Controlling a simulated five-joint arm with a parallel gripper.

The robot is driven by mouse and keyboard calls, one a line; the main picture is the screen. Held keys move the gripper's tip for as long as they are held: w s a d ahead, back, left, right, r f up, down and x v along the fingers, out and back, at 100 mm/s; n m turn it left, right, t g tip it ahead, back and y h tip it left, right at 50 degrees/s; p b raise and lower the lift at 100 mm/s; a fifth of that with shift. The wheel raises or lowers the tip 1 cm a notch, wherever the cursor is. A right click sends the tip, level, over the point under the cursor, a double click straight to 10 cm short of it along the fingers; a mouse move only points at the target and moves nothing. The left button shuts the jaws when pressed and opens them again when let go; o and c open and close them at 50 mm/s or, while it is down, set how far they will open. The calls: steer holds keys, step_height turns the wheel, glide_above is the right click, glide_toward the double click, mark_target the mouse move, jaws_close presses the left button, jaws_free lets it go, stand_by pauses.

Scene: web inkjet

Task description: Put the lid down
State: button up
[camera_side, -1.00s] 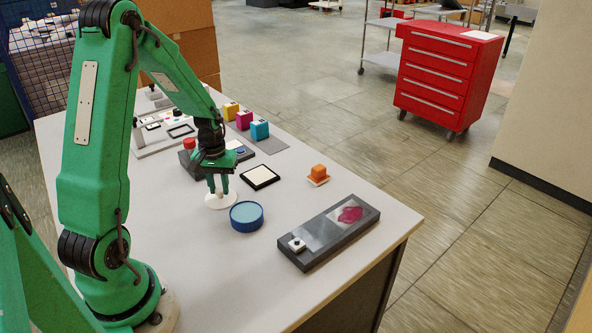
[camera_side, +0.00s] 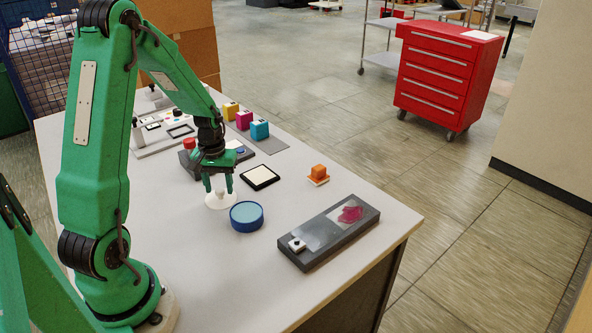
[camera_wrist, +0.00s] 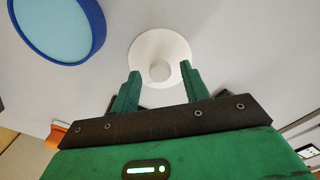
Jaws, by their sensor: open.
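The lid (camera_side: 219,203) is a white disc with a round knob on top. It lies flat on the table just left of a round blue tub (camera_side: 246,216) with a light blue inside. In the wrist view the lid (camera_wrist: 160,45) shows its knob between my fingers, and the tub (camera_wrist: 60,25) is at the upper left. My gripper (camera_side: 218,187) is open, with a finger on either side of the knob and a gap to it. The same open gripper shows in the wrist view (camera_wrist: 162,85).
A black-framed white pad (camera_side: 260,177) lies behind the tub. A dark tray with a pink blot (camera_side: 330,232) is at the front right. An orange block (camera_side: 318,172) sits on a small base. Cyan, magenta and yellow blocks (camera_side: 259,130) stand farther back.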

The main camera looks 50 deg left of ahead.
mark_target(221, 191)
step_height(221, 191, up, 12)
stand_by(0.6)
steer(key=shift+f, duration=0.1)
stand_by(0.4)
steer(key=s+d+r+m+t, duration=0.2)
steer(key=s+d+r+m, duration=0.1)
steer(key=d, duration=0.4)
steer(key=s+d+r+m+t, duration=0.1)
steer(key=s+d+r+m, duration=0.2)
steer(key=d, duration=0.4)
steer(key=s+d+r+m+t, duration=0.2)
steer(key=s+d+r+m, duration=0.1)
steer(key=d, duration=0.4)
steer(key=shift+s+d+r+t, duration=0.25)
steer(key=shift+s+r+t, duration=0.05)
steer(key=shift+r, duration=0.5)
